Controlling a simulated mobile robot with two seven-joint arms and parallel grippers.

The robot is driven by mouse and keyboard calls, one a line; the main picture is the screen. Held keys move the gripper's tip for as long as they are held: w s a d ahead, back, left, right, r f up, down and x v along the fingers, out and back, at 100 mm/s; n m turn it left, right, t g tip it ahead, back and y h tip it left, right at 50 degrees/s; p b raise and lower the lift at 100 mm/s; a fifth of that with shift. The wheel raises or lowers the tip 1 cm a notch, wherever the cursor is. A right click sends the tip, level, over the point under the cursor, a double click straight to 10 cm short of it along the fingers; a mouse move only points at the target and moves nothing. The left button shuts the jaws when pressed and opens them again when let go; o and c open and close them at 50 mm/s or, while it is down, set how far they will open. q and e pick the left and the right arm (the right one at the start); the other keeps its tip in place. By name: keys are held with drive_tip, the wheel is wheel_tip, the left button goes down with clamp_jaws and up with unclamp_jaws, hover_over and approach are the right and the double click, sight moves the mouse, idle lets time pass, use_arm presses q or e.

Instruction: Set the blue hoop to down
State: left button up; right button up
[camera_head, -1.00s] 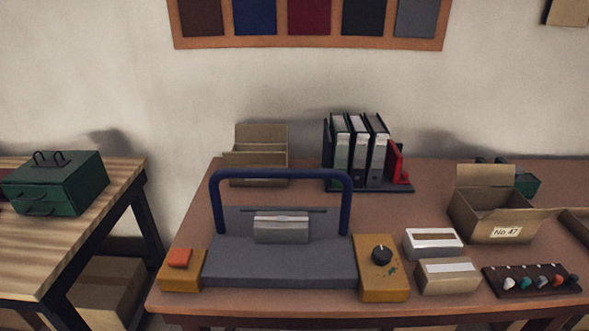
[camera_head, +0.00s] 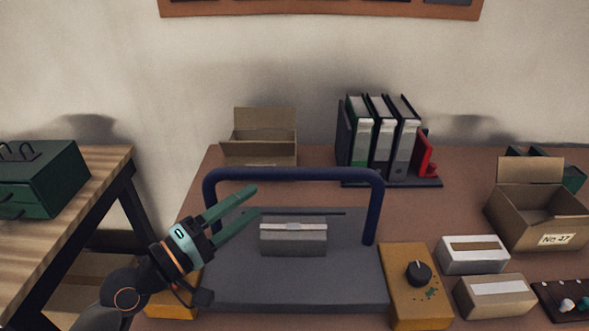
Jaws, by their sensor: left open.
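The blue hoop (camera_head: 293,174) stands upright as a wide arch over a grey machine base (camera_head: 290,293) on the brown table. A grey metal block (camera_head: 293,238) sits on the base inside the arch. My left gripper (camera_head: 248,207) reaches in from the lower left. Its two green fingers are open and empty, pointing up and right. They appear in front of the hoop's left part, below its top bar; I cannot tell whether they touch it. My right gripper is not in view.
A yellow box with a black knob (camera_head: 418,274) adjoins the base on the right; another yellow box (camera_head: 172,305) is partly hidden behind my left arm. Small cartons (camera_head: 473,254), an open box (camera_head: 538,208) and binders (camera_head: 380,139) stand to the right and back.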

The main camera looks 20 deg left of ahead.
sight(285, 180)
use_arm(q)
drive_tip(key=p+x, duration=0.2)
drive_tip(key=x, duration=0.9)
drive_tip(key=shift+w+d, duration=0.1)
drive_tip(key=shift+w, duration=0.1)
clamp_jaws()
idle(1.0)
